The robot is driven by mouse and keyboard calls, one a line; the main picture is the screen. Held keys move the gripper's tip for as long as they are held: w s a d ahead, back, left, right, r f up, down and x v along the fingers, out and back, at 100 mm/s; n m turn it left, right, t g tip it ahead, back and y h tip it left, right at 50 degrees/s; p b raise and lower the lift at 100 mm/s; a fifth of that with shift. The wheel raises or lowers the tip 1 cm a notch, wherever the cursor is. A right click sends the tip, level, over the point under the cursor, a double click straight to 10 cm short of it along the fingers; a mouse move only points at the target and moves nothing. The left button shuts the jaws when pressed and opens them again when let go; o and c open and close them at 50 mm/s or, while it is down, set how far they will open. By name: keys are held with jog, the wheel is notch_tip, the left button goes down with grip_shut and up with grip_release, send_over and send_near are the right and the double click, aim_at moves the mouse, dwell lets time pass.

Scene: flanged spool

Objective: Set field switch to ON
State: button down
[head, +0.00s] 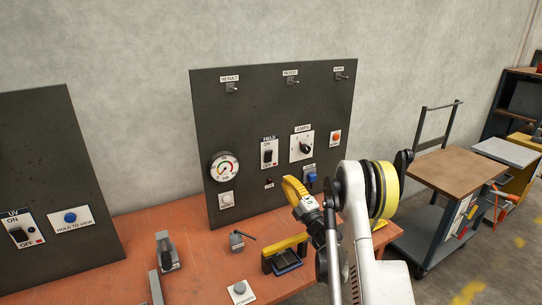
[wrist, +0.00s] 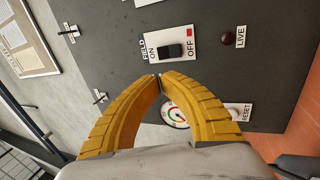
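The field switch is a black rocker on a white plate, with ON above and OFF below, on the dark upright panel in the head view (head: 267,156). In the wrist view the switch (wrist: 171,50) lies just beyond my fingertips, with ON to its left and OFF beside a red square to its right. Which way the rocker is tipped is hard to tell. My gripper (wrist: 158,79) has its yellow fingers brought together at the tips, with nothing seen between them. In the head view my gripper (head: 289,183) is in front of the panel, below and right of the switch.
A dark red LIVE lamp (wrist: 228,39) sits beside the switch. A round gauge (head: 224,167), an AMPS knob (head: 305,147) and a blue control (head: 311,181) surround it. A yellow-and-black device (head: 285,255) and a clamp (head: 167,252) stand on the orange bench.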

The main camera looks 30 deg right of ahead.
aim_at(268, 152)
jog(key=shift+w, duration=0.1)
jog(key=b+x, duration=0.3)
jog(key=x, duration=0.9)
jog(key=shift+w, duration=0.35)
jog(key=shift+w+r, duration=0.35)
jog(key=shift+w, duration=0.2)
jog(key=shift+w+r, duration=0.25)
jog(key=shift+w, duration=0.25)
jog(key=shift+s, duration=0.1)
